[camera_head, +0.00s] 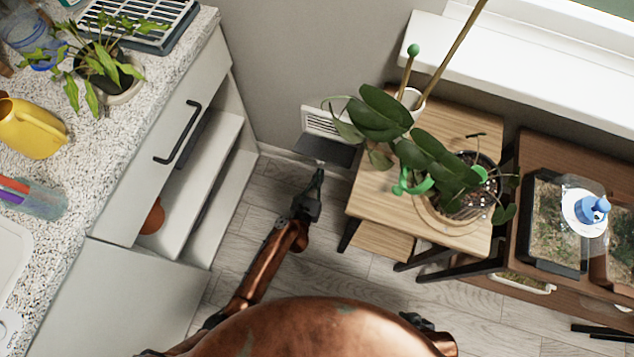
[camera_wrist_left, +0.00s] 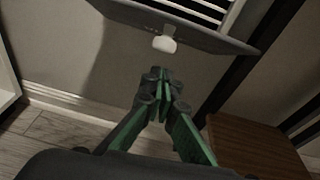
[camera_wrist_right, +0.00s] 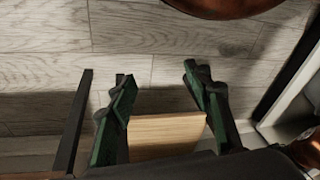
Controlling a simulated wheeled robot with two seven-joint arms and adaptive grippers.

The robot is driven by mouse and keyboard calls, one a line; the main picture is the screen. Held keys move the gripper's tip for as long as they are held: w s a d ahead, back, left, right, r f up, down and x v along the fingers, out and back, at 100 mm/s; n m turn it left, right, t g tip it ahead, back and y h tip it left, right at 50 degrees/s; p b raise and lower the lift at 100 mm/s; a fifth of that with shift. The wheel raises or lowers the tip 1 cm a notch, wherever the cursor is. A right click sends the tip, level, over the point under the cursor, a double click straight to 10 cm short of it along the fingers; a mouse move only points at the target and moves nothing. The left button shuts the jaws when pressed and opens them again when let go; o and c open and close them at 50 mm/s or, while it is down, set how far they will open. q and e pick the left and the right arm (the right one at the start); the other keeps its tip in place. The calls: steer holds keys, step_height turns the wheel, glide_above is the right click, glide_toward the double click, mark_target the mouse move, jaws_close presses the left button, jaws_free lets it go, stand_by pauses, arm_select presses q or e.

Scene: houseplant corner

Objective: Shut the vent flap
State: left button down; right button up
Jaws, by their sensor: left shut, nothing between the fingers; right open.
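The white slatted vent (camera_head: 322,121) is low on the grey wall, and its slats (camera_wrist_left: 204,10) show in the left wrist view. The dark grey vent flap (camera_head: 326,151) stands open, sticking out from the wall below the slats. In the left wrist view, the flap (camera_wrist_left: 120,12) crosses the top, with a white tab (camera_wrist_left: 164,44) at its near edge. My left gripper (camera_head: 319,176) is shut and empty, just in front of and below the flap; its fingertips (camera_wrist_left: 162,75) appear apart from the tab. My right gripper (camera_wrist_right: 158,82) is open and empty, far from the vent.
A wooden plant stand (camera_head: 375,200) with a potted plant (camera_head: 470,185) stands close right of the vent. An open drawer cabinet (camera_head: 170,150) is on the left. Grey floor (camera_head: 250,215) lies clear between them. A terrarium table (camera_head: 520,220) is further right.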

arm_select(q)
steer(key=shift+w+r, duration=0.35)
steer(key=shift+r, duration=0.4)
arm_select(e)
steer(key=shift+s+d+r, duration=0.35)
steer(key=shift+s+r, duration=0.1)
steer(key=shift+r, duration=0.05)
steer(key=shift+g, duration=0.3)
